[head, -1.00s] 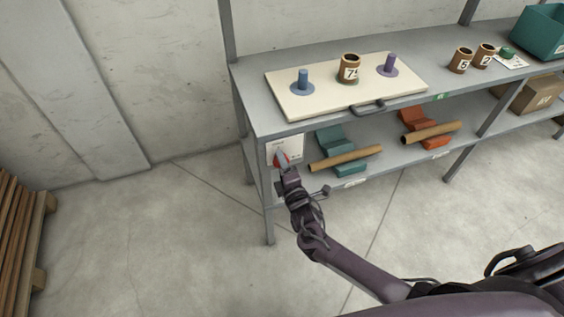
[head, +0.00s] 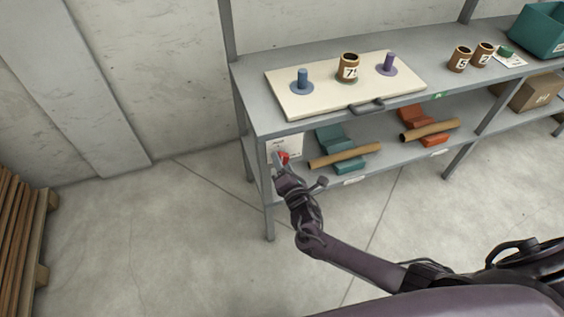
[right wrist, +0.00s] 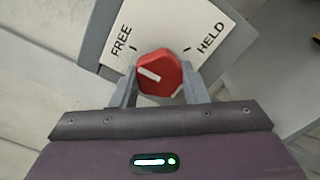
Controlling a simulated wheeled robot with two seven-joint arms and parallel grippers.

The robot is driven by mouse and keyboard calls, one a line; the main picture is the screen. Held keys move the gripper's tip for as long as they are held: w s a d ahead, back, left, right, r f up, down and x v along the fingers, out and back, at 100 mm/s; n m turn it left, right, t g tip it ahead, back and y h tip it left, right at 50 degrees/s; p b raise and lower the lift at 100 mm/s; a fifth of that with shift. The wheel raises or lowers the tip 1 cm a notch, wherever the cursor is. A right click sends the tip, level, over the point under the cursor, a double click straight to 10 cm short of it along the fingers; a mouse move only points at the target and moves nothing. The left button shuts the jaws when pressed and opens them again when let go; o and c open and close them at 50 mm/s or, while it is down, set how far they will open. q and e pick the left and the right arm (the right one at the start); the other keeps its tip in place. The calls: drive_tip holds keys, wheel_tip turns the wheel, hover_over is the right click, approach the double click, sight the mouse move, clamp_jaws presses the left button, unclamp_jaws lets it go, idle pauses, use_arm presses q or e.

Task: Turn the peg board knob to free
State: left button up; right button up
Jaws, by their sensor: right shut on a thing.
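The red knob (right wrist: 160,73) sits on a white plate (right wrist: 178,22) marked FREE at left and HELD at right. Its white pointer line points left and slightly up, on the FREE side; I cannot tell whether it lines up exactly with the FREE tick. My right gripper (right wrist: 160,88) is shut on the knob, one finger on each side. In the head view, the knob (head: 284,157) shows on the plate at the shelf's left end, with my right gripper (head: 279,160) at it. The peg board (head: 325,98) lies on the shelf top with a blue peg, a purple peg and a brown cup. My left gripper is out of view.
The grey shelf (head: 255,112) has a leg just left of the plate. Teal and orange cradles with brown rolls (head: 345,156) stand on the lower shelf, right of my gripper. The floor at left is clear up to a wooden stack (head: 25,225).

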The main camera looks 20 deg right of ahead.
drive_tip(key=shift+f, duration=0.1)
drive_tip(key=o, duration=1)
drive_tip(key=shift+c, duration=0.2)
drive_tip(key=shift+s, duration=0.1)
drive_tip(key=s, duration=0.7)
drive_tip(key=shift+s, duration=0.35)
drive_tip(key=shift+d, duration=0.15)
